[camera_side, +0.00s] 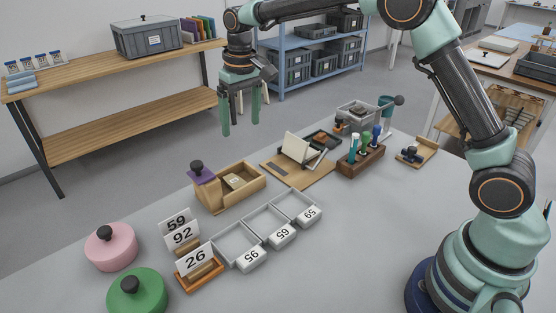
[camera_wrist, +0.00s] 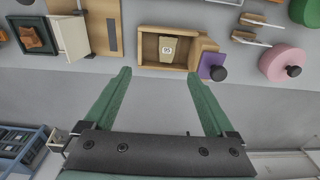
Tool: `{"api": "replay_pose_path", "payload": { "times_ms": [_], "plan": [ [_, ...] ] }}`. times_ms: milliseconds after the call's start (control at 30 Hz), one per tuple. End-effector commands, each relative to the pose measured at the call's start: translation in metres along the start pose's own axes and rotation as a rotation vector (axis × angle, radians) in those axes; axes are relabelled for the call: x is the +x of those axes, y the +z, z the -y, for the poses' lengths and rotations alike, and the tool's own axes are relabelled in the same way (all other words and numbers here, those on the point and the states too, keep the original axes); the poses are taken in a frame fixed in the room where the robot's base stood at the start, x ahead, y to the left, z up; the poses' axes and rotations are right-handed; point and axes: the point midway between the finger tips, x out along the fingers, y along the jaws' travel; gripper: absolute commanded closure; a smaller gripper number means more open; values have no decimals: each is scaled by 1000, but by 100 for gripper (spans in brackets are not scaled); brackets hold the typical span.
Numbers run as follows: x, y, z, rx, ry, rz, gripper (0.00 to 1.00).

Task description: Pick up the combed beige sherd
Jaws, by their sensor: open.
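A beige piece with a small white number label lies in an open wooden box (camera_side: 252,187); it shows in the wrist view (camera_wrist: 167,58) and the side view (camera_side: 237,182). It looks like the beige sherd, but its combing is too small to make out. In the side view my gripper (camera_side: 241,127) hangs high above and behind the bench, fingers down, well apart from the box. In the wrist view its two green fingers (camera_wrist: 158,72) are spread with nothing between them, and the box lies beyond their tips.
A purple lid with a dark knob (camera_side: 197,172) sits at the box's left end. Pink (camera_side: 112,248) and green (camera_side: 137,295) round lids, number cards (camera_side: 194,260) and grey trays (camera_side: 237,247) stand nearby. A board with a tilted cream panel (camera_side: 300,151) stands right of the box.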

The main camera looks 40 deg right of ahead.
Motion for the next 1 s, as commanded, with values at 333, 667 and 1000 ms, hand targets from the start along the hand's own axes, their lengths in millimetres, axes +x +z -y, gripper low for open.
{"api": "replay_pose_path", "payload": {
  "times_ms": [333,667,1000],
  "plan": [
    [58,-18,18,0,11,75,10],
    [104,-14,18,0,12,81,10],
    [134,-13,18,0,12,78,10]
  ]
}}
